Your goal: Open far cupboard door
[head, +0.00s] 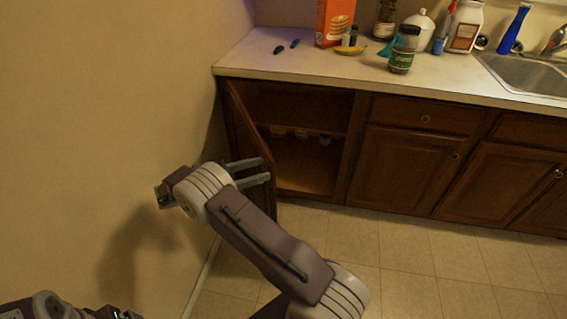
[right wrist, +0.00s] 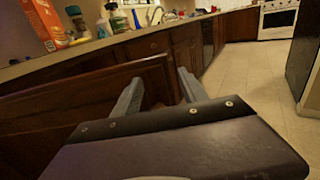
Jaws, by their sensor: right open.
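The far cupboard door (head: 238,125) is the leftmost one under the counter. It stands swung out towards me near the left wall, and the dark cupboard interior (head: 305,165) shows beside it. My right gripper (head: 265,170) is open, with its two grey fingers in front of the door's outer part, pointing right. In the right wrist view, the open fingers (right wrist: 160,88) lie around or close to the end of the brown door panel (right wrist: 85,100). I cannot tell if they touch it. My left gripper's fingers do not show; only part of my left arm is at the lower left.
The counter (head: 300,68) carries an orange box (head: 333,22), a green-labelled jar (head: 403,50), other bottles and a sink (head: 525,75). Closed cupboard doors (head: 400,168) run to the right. The tan wall (head: 110,120) is close on the left. The tiled floor (head: 420,265) is clear.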

